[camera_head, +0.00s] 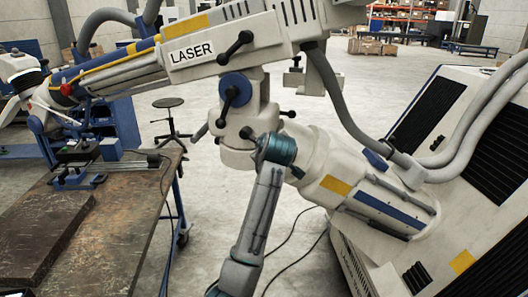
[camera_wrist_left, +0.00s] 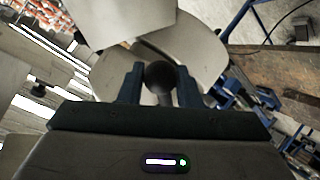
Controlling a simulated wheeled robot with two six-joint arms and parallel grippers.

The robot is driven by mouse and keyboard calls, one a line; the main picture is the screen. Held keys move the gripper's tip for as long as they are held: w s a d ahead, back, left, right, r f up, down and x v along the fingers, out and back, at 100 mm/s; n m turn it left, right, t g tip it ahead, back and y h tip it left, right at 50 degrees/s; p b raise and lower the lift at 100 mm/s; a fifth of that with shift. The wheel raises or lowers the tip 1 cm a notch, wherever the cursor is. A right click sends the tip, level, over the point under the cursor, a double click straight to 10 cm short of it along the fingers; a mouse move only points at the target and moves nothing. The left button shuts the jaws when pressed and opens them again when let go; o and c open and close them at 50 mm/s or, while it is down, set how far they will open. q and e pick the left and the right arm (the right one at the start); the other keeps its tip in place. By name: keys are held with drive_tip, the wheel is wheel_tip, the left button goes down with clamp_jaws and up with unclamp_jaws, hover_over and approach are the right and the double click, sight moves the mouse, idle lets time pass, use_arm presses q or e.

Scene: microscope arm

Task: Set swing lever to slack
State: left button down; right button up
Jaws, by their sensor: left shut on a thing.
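The white microscope arm (camera_head: 190,55) with a LASER label runs across the head view. Its joint carries a black ball-ended lever (camera_head: 236,47) at the top and another on a blue disc (camera_head: 232,95). Lower on the joint, the teal wrist of my left arm (camera_head: 275,150) is up against the white housing and hides most of what it holds. In the left wrist view, my left gripper (camera_wrist_left: 159,86) is shut on a dark round knob (camera_wrist_left: 160,75), with a finger on each side. It seems to be the swing lever's knob; the lever's angle is hidden. My right gripper is not in view.
A brown worktable (camera_head: 110,225) with blue clamps stands at the left. A large white machine base (camera_head: 440,160) with grey hoses fills the right side. A stool (camera_head: 170,115) stands behind, on open concrete floor. Cables lie on the floor.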

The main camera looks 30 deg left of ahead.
use_arm(q)
drive_tip(key=shift+w+d+r+n+h, duration=0.15)
drive_tip(key=shift+r+n+h, duration=0.15)
drive_tip(key=shift+r, duration=0.2)
drive_tip(key=c, duration=1.3)
unclamp_jaws()
drive_tip(key=shift+o, duration=1)
drive_tip(key=shift+w+d+f, duration=0.1)
drive_tip(key=shift+w+f, duration=0.05)
drive_tip(key=shift+w, duration=0.05)
drive_tip(key=shift+s+d, duration=0.1)
drive_tip(key=shift+s, duration=0.2)
drive_tip(key=b+v, duration=0.3)
drive_tip(key=v, duration=0.7)
drive_tip(key=shift+r, duration=0.2)
drive_tip(key=shift+f, duration=0.1)
